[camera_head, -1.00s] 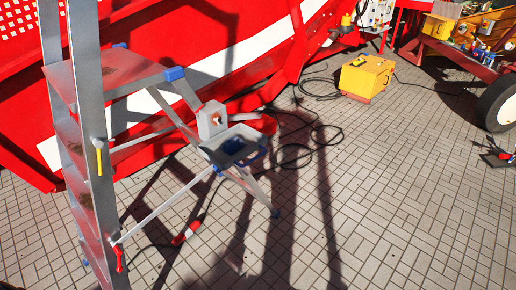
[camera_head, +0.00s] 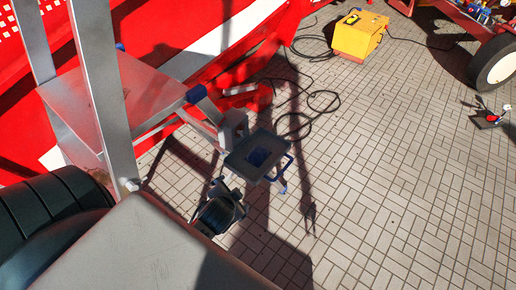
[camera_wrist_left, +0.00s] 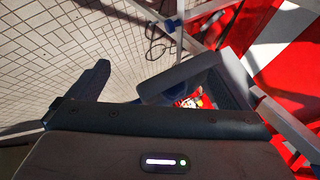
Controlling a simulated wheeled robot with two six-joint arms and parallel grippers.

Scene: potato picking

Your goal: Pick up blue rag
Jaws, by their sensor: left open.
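I cannot make out the rag clearly in this view. My right gripper is not in view.
A metal stepladder (camera_head: 104,90) stands at the left, beside a red and white machine (camera_head: 205,45). Black cables (camera_head: 318,100) lie on the paving. A yellow box (camera_head: 358,36) stands farther back. The paving at right is largely clear.

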